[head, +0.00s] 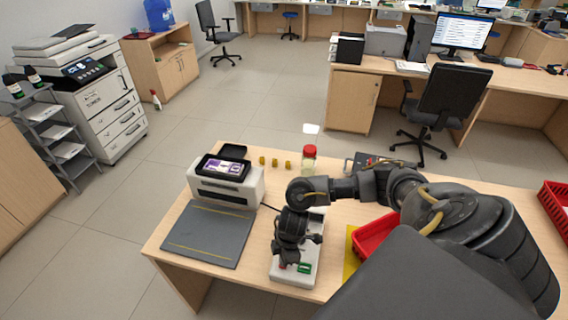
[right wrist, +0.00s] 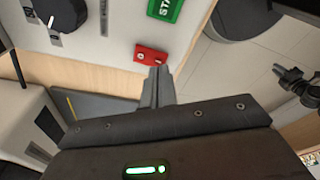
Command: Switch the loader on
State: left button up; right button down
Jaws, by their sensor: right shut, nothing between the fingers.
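The loader is a white box (head: 310,250) at the front edge of the wooden table in the head view, partly covered by my right arm. In the right wrist view its panel shows a red rocker switch (right wrist: 151,55), a green START button (right wrist: 164,8) and a dark knob (right wrist: 68,14). My right gripper (head: 283,264) points down over the loader's front end. In the right wrist view its shut, empty fingers (right wrist: 157,75) have their tips right by the red switch; I cannot tell whether they touch it. My left gripper is not clearly in view.
A grey mat (head: 210,234) lies left of the loader. Behind it stands a white machine (head: 226,187) with a dark tray on top. A red-lidded jar (head: 309,160) and several small yellow pieces stand at the back. A red tray (head: 372,238) is to the right.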

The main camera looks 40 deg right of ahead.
jog(key=shift+f+b, duration=0.55)
jog(key=shift+f, duration=0.3)
dwell(0.5)
jog(key=shift+r, duration=0.1)
notch_tip(320, 180, up, 5)
jog(key=p, duration=0.6)
jog(key=shift+r+p, duration=0.5)
jog(key=shift+r, duration=0.45)
